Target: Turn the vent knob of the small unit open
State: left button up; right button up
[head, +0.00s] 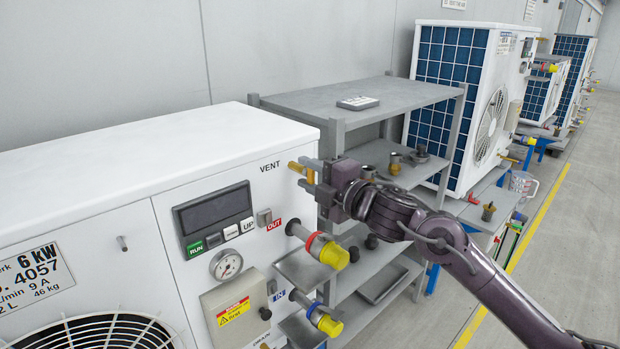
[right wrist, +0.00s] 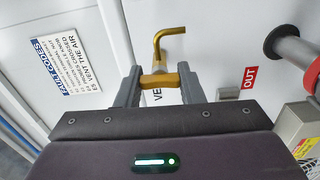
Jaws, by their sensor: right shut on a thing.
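The small unit (head: 110,150) is a white cabinet at the left of the head view. Its vent knob (head: 310,176) is a small yellow piece beside the VENT lettering, high on the front panel near the right corner. My right gripper (head: 318,180) is at the knob and shut on it. In the right wrist view the knob (right wrist: 160,81) lies crosswise between the two grey fingers (right wrist: 155,88). A bent brass pipe (right wrist: 168,36) sticks out just beyond it. My left gripper is not in view.
Below the knob, a red-collared pipe with a yellow cap (head: 333,255) and a blue-collared one (head: 328,325) jut from the panel. A grey shelf rack (head: 360,100) stands right beside the unit. Other units line the wall; the floor (head: 560,250) at right is open.

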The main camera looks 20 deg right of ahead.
aim_at(313, 179)
jog(key=shift+f, duration=0.1)
jog(key=o, duration=1)
jog(key=shift+s+d+f+b, duration=0.1)
jog(key=shift+s+d+b, duration=0.15)
jog(key=shift+s, duration=0.2)
jog(key=b+v, duration=0.2)
jog(key=v, duration=0.3)
jog(key=shift+a, duration=0.1)
jog(key=shift+b+v, duration=0.4)
jog(key=shift+v, duration=0.55)
jog(key=shift+r, duration=0.25)
